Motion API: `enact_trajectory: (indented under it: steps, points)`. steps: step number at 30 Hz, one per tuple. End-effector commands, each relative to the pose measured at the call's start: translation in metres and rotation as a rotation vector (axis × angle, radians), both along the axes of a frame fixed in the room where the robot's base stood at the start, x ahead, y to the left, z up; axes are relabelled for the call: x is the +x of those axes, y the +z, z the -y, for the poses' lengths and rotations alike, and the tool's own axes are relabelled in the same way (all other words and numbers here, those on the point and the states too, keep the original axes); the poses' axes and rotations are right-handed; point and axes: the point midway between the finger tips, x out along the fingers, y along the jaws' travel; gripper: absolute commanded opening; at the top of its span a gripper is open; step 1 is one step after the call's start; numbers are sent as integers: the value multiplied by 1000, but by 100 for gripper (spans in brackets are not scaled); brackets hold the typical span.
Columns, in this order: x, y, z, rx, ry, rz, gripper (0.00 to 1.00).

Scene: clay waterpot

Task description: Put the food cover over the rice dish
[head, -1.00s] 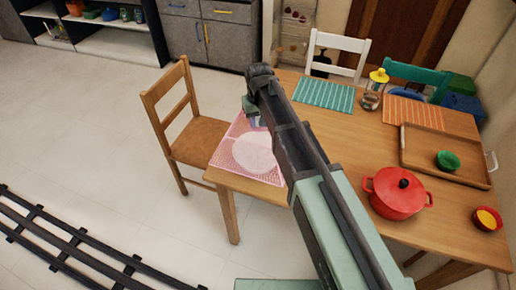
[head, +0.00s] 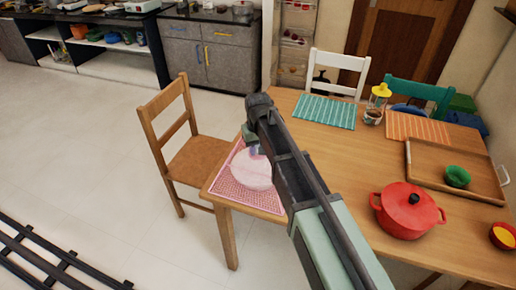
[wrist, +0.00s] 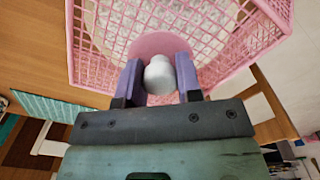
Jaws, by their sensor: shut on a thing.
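The pink mesh food cover (wrist: 95,60) fills the top of the wrist view. Its white knob (wrist: 159,75) sits between the purple fingers of my gripper (wrist: 160,88), which is shut on it. In the head view my gripper (head: 252,148) is over the table's left corner, partly hidden by my arm. Pink mesh (head: 232,192) shows there below it, around a pale round shape (head: 250,170). The rice dish is not clearly visible; pale patches show through the mesh in the wrist view. I cannot tell whether the cover's rim touches the table.
The wooden table (head: 350,200) holds a red pot (head: 405,212), a tray (head: 430,180) with a green bowl (head: 457,177), a yellow-topped jar (head: 376,104), and teal (head: 324,112) and orange (head: 418,128) placemats. A wooden chair (head: 180,140) stands close at the left.

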Motion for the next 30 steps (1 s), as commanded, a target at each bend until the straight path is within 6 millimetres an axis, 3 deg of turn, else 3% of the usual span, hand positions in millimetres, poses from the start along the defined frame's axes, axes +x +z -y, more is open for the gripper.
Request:
enact_trajectory:
  steps: [1, 2, 6, 17, 23, 30]
  points:
    - [0, -3, 0, 0, 0, 0, 0]
    - [0, -1, 0, 0, 0, 0, 37]
    - [0, -1, 0, 0, 0, 0, 58]
    - [0, 7, 0, 0, 0, 0, 58]
    - [0, 47, 0, 0, 0, 0, 58]
    - [0, 111, 0, 0, 0, 0, 58]
